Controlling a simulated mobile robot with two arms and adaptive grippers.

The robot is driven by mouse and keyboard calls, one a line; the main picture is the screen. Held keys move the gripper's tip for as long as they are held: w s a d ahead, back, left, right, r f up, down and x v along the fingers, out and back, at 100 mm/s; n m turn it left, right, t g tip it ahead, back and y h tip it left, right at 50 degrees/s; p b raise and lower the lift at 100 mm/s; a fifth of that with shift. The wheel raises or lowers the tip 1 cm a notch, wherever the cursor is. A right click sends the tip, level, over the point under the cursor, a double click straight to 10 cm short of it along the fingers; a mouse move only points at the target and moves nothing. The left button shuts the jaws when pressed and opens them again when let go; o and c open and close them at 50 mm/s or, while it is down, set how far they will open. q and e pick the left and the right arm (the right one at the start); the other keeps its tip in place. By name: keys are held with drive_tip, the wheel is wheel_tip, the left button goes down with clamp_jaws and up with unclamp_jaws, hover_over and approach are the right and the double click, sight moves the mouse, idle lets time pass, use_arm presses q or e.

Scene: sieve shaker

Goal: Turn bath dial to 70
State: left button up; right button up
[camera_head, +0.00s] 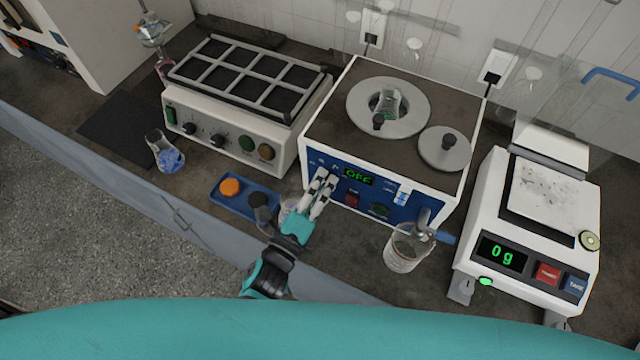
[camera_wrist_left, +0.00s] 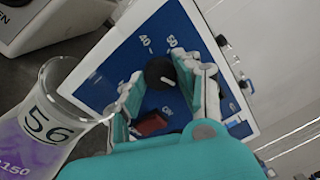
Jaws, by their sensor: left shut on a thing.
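The water bath (camera_head: 395,120) is a white box with a dark top, a blue front panel and a green display (camera_head: 358,177) that appears to read OFF. Its black round dial (camera_wrist_left: 160,73) shows in the left wrist view, with a white pointer mark and the numbers 40 and 50 nearby on the panel. My left gripper (camera_head: 325,178) reaches the left part of the panel and is shut on the dial; its fingers (camera_wrist_left: 170,78) lie on either side of it. In the head view the gripper hides the dial. My right gripper is not in view.
A flask marked 56 (camera_wrist_left: 50,125) stands close to my left gripper. A blue tray (camera_head: 232,203) with an orange item lies left of it. A beaker (camera_head: 405,250) is under the bath's tap.

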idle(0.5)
use_arm(q)
drive_tip(key=o, duration=1.2)
drive_tip(key=shift+c, duration=0.2)
drive_tip(key=shift+s, duration=0.15)
drive_tip(key=v, duration=1.1)
drive_tip(key=shift+s+a, duration=0.2)
drive_tip(key=shift+s, duration=0.2)
drive_tip(key=shift+w+a, duration=0.1)
